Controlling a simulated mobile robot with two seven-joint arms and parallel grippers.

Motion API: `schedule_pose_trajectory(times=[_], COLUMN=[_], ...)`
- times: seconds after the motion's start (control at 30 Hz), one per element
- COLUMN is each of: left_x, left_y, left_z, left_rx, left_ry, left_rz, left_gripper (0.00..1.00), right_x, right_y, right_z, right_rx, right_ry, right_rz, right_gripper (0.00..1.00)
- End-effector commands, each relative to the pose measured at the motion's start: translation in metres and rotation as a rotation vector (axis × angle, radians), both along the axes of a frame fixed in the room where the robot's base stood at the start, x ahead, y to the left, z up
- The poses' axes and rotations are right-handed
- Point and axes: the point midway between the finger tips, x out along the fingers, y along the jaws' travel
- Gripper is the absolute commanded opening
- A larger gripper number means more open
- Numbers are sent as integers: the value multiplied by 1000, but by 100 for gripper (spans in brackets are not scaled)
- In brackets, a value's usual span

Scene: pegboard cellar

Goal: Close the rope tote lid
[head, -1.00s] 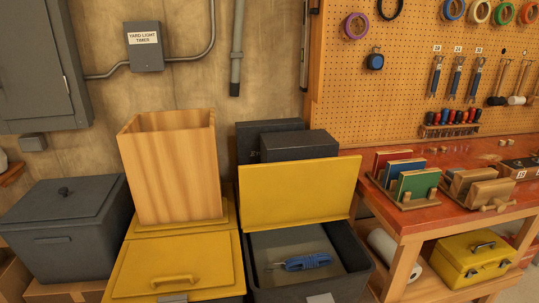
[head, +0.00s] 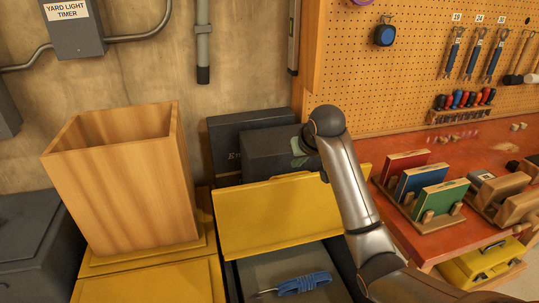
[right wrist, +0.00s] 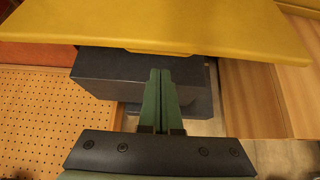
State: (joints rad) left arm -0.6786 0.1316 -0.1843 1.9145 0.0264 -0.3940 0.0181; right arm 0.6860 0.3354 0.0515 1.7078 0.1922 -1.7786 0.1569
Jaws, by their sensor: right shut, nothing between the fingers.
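The rope tote (head: 232,283) is a dark bin with a coil of blue rope (head: 303,284) inside. Its yellow lid (head: 270,222) stands open, tilted up at the back of the tote. My right gripper (head: 299,150) is at the lid's upper edge, towards the back. In the right wrist view its green fingers (right wrist: 158,98) are shut together and empty, with the lid (right wrist: 170,28) across the top of the picture. I cannot tell whether the fingers touch the lid. My right arm hides the lid's right end and part of the tote's right side. My left gripper is not in view.
Dark boxes (head: 229,140) stand behind the lid. A tall wooden bin (head: 120,195) sits on a closed yellow-lidded tote (head: 150,282) to the left. A red bench (head: 420,240) with books in racks is close on the right.

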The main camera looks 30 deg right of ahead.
Motion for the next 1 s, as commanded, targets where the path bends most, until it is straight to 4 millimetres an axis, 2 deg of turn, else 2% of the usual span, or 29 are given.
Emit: schedule_pose_trajectory(times=[0.1,0.23,0.63,0.8,1.0], left_x=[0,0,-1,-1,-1], left_y=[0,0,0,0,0], left_z=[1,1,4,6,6], left_rx=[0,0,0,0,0], left_ry=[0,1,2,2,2], left_rz=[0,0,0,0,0], left_gripper=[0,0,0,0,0], right_x=[0,4,42,53,57], right_y=[-3,-4,-13,-16,-16], right_z=[9,4,-51,-65,-71], right_rx=[7,9,9,8,7], right_ry=[3,6,6,4,2], right_rz=[-9,-11,-10,-9,-8], right_gripper=[0,0,0,0,0])
